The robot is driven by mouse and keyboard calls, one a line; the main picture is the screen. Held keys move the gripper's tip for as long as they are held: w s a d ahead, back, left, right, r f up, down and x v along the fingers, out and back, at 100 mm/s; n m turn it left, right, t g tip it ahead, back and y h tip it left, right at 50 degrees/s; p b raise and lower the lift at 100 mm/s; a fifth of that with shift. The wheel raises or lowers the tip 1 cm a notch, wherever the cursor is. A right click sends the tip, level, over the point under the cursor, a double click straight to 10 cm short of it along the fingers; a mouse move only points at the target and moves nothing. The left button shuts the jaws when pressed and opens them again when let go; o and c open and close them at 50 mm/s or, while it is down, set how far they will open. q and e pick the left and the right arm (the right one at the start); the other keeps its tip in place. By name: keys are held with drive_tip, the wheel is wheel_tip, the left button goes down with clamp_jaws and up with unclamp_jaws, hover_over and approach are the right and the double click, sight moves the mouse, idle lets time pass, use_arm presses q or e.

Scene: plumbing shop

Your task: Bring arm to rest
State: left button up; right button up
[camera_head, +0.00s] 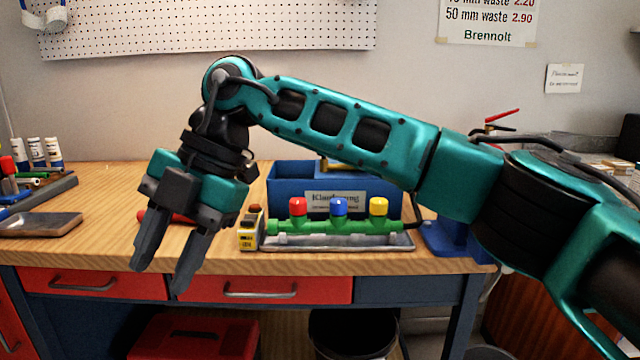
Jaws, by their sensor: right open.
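My right arm reaches in from the right, bends at a high elbow and points its gripper (160,279) down in front of the bench's front edge. The right gripper is open, its two dark fingers apart with nothing between them. My left gripper is out of the picture. The wooden workbench (110,200) lies behind the gripper. Part of its top is hidden by the gripper and wrist.
On the bench, a green manifold (320,226) with red, blue and yellow caps sits on a tray before a blue box (290,184). A yellow tape measure (250,232) stands beside it. Red drawers (90,283) line the front.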

drive_tip(key=s+a+n+g+y, duration=0.2)
drive_tip(key=s+a+g+y, duration=0.3)
drive_tip(key=y, duration=0.2)
drive_tip(key=w+d+f+m+t+y, duration=0.3)
drive_tip(key=w+d+m+t+y, duration=0.8)
drive_tip(key=m+t, duration=0.6)
drive_tip(key=s+d+f+m+t+h, duration=0.1)
drive_tip(key=d+f+m+t+h, duration=0.3)
drive_tip(key=d+f+m+h, duration=0.65)
drive_tip(key=s+d+f+m+t+h, duration=0.2)
drive_tip(key=d+f+m+t+h, duration=0.35)
drive_tip(key=f, duration=0.75)
drive_tip(key=s+d+f+g+h, duration=0.4)
drive_tip(key=s+d+f+g, duration=0.3)
drive_tip(key=s+d+f, duration=0.3)
use_arm(q)
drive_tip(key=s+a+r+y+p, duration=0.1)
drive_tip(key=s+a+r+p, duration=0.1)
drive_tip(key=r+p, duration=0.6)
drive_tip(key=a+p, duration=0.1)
drive_tip(key=p, duration=0.3)
drive_tip(key=shift+p, duration=0.4)
use_arm(e)
wheel_tip(320, 180, up, 7)
drive_tip(key=s+d+h, duration=0.1)
drive_tip(key=s+d, duration=0.1)
drive_tip(key=shift+s, duration=0.3)
